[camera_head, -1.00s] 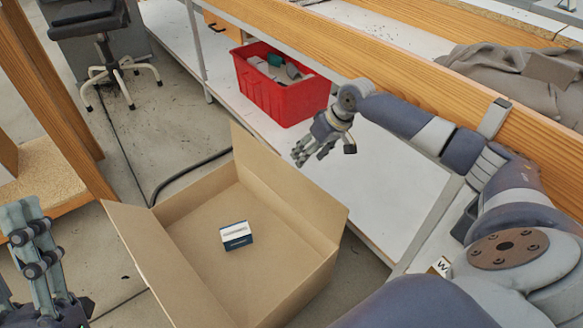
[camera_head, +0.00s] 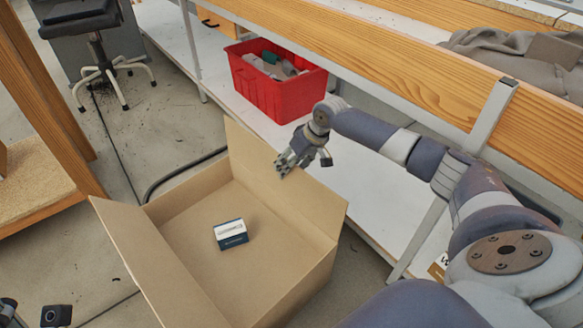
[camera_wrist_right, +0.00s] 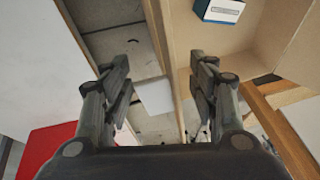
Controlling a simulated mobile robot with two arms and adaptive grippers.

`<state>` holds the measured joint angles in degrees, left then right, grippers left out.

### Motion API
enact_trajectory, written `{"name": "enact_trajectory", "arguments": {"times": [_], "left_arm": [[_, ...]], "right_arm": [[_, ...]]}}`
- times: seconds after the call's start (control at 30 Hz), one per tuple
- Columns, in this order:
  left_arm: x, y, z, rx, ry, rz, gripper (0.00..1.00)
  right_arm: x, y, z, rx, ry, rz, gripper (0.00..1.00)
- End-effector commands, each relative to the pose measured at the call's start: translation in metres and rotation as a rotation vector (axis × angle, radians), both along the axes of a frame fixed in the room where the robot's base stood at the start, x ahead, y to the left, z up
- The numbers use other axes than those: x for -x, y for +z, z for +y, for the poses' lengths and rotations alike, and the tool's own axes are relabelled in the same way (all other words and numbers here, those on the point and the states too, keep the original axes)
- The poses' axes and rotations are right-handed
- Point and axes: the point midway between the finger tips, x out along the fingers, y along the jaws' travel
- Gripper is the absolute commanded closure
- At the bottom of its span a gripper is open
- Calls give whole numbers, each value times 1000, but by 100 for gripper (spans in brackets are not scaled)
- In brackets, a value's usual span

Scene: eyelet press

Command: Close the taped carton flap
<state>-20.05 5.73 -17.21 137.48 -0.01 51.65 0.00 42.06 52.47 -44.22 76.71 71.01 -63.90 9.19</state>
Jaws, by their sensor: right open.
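The open cardboard carton (camera_head: 255,266) stands on the floor at the lower centre of the head view. One flap (camera_head: 140,262) leans outward on its left; another (camera_head: 290,192) stands up along its far right side. I cannot make out any tape. My right gripper (camera_head: 285,166) is open and empty, beside the top edge of the far right flap; contact cannot be told. In the right wrist view the open fingers (camera_wrist_right: 164,92) straddle a narrow cardboard strip (camera_wrist_right: 160,40), with the carton interior to the right. Only bits of my left gripper (camera_head: 30,314) show at the bottom left corner.
A small blue and white box (camera_head: 231,234) lies inside the carton. A red bin (camera_head: 278,98) with several items stands on the white shelf (camera_head: 365,185) behind. A wooden frame (camera_head: 45,100) is at the left. Bare floor lies left of the carton.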

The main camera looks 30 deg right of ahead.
Motion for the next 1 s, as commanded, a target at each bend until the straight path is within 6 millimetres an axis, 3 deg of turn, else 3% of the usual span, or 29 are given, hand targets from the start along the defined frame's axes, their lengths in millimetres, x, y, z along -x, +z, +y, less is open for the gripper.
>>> {"name": "enact_trajectory", "arguments": {"times": [0.27,0.5,1.0], "left_arm": [[0,0,0,0,0,1,60],[0,0,0,0,-1,2,60],[0,8,0,-1,0,3,60]], "right_arm": [[0,-1,0,1,0,0,46],[0,-1,0,0,0,0,100],[0,2,1,12,1,1,100]]}}
